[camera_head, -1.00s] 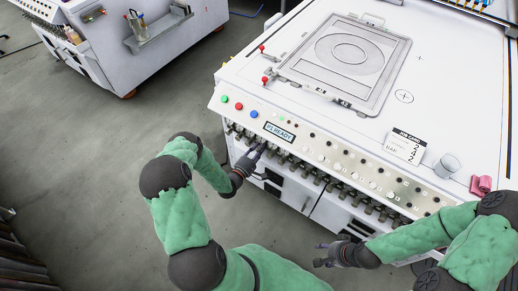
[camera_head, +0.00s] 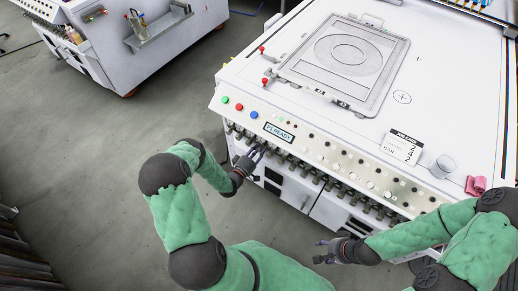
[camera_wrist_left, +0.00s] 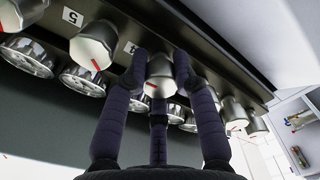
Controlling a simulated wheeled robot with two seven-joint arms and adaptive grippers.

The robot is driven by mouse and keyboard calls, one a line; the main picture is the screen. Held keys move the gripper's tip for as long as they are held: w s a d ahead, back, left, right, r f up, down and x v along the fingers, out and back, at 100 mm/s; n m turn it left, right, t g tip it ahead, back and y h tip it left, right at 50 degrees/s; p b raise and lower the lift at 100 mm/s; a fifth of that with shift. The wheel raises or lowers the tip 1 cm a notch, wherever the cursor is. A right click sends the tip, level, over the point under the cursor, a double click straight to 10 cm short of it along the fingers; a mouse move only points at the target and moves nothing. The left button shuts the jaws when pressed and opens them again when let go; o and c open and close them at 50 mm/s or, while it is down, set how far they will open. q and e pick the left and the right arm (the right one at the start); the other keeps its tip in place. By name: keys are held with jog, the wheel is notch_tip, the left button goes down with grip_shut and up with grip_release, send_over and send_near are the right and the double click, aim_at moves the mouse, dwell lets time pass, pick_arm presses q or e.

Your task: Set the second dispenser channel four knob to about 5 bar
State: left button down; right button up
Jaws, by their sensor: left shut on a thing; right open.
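A row of silver knobs (camera_head: 297,165) runs along the front of the white dispenser machine. In the left wrist view, my left gripper (camera_wrist_left: 160,68) is shut on a silver knob (camera_wrist_left: 162,72) with the "4" label (camera_wrist_left: 130,47) beside it. A red pointer line shows low on that knob's face; the fingers hide its sides. In the head view, my left gripper (camera_head: 258,151) reaches the knob row below the "READY" display (camera_head: 279,132). My right gripper (camera_head: 325,251) is open and empty, in front of the machine. No pressure reading is legible.
Neighbouring knobs sit close on both sides, including one (camera_wrist_left: 97,45) by the "5" label (camera_wrist_left: 75,17). Round gauges (camera_wrist_left: 28,56) lie along the row.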

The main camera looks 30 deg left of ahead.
pick_arm(q)
jog(key=shift+m, duration=1.1)
jog(key=c, duration=1.3)
grip_release()
jog(key=shift+o, duration=0.2)
jog(key=shift+s, duration=0.1)
jog(key=s+a, duration=0.1)
jog(key=s, duration=1.1)
jog(key=shift+w, duration=0.1)
